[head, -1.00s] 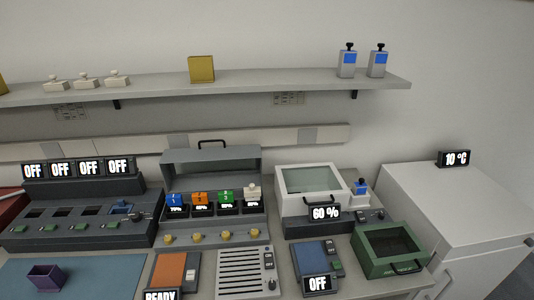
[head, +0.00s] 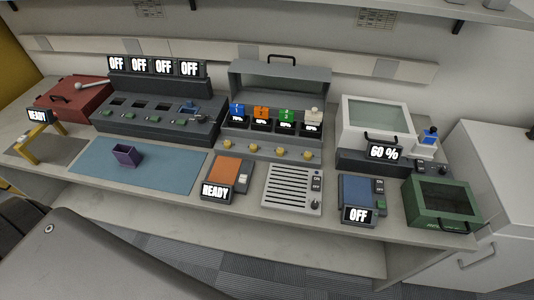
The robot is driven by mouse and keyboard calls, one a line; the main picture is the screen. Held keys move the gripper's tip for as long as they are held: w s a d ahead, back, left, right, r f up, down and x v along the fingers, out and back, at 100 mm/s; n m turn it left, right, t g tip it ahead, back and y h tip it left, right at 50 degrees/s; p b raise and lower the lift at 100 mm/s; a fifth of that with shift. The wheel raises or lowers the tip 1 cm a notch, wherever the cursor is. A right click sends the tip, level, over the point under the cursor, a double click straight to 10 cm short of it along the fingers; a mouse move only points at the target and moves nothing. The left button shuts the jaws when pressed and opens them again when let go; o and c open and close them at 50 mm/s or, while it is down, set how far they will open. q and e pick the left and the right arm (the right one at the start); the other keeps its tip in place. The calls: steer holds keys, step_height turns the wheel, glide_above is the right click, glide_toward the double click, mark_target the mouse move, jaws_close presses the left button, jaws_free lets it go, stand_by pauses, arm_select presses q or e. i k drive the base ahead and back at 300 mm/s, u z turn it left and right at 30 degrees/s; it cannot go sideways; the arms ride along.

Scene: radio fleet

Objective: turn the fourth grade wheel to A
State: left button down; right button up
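A grey rack (head: 262,74) holds a row of small coloured units: blue, orange, green and a pale one (head: 313,117) at the right end. Small percentage displays sit below them, too small to read surely. Yellow knobs line the rack's front ledge, and the rightmost one (head: 308,154) is below the pale unit. These knobs may be the grade wheels; no letter on them can be read. Neither of my grippers is in view.
Left of the rack is a dark console (head: 150,125) with several OFF displays. In front are an orange device (head: 230,170), a slatted grey panel (head: 292,188), a blue device (head: 356,191) and a green box (head: 440,203). A blue mat (head: 170,175) holds a purple cup (head: 127,155).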

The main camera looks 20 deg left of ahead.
mark_target(307, 156)
steer(key=z, duration=0.55)
steer(key=k, duration=1.3)
steer(key=z, duration=0.5)
steer(key=i, duration=0.65)
steer(key=u, duration=0.2)
